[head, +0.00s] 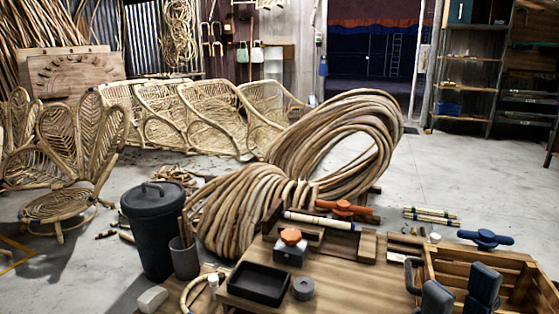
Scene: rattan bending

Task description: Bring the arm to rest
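My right gripper (460,292) shows at the bottom right. Its two dark blue-grey fingers stand apart with nothing visible between them. They overlap the wooden crate (522,262) in the picture; whether they are above or inside it I cannot tell. The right arm itself is outside the frame. My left gripper is not in view.
A wooden workbench (345,275) holds a black tray (258,284), a grey ring (303,288) and an orange-knobbed block (291,247). A blue-handled knob (485,238) is behind the crate. Rattan coils (335,140) and a dark bin (153,225) stand beyond.

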